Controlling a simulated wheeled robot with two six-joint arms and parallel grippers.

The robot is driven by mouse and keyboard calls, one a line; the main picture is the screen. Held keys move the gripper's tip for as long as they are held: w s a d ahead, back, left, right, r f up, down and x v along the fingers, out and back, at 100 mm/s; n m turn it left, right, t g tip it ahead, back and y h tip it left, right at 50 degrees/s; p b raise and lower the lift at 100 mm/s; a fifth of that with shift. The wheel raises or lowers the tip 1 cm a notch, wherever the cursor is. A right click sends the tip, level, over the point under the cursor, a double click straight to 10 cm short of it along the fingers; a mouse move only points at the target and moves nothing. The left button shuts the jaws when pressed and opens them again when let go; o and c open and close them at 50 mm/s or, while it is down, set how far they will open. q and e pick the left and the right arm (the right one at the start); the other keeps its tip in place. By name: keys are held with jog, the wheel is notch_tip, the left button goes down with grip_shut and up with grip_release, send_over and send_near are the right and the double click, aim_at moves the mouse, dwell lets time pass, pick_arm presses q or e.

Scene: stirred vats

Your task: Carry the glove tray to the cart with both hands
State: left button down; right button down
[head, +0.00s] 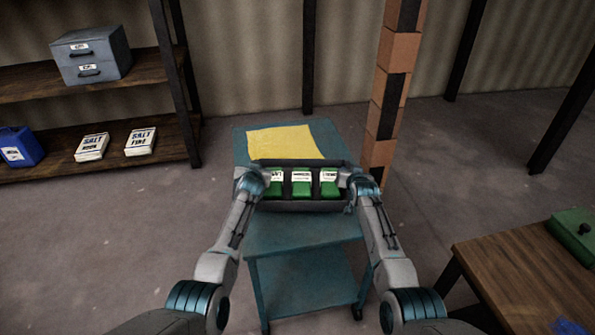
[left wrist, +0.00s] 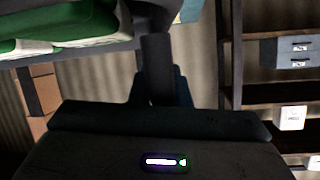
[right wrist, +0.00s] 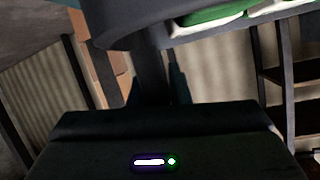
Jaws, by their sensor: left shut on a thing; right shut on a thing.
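The glove tray (head: 302,206) is a dark, open tray holding three green and white glove packs (head: 301,184). It is in the middle of the head view, in front of and partly over the teal cart (head: 300,240). My left gripper (head: 262,180) is shut on the tray's left end, and my right gripper (head: 350,180) is shut on its right end. The fingertips are partly hidden by my wrists. In the left wrist view the tray and its packs (left wrist: 85,22) show at the top. The right wrist view shows the tray's dark edge (right wrist: 135,28) and a pack.
A yellow sheet (head: 285,142) lies on the back of the cart top. A brick-coloured pillar (head: 394,90) stands close behind the cart's right side. Shelving (head: 100,90) is at the left, and a wooden table (head: 510,265) with a green box (head: 575,232) is at the right.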

pick_arm(q)
jog(key=shift+s+d, duration=0.1)
jog(key=shift+d, duration=0.05)
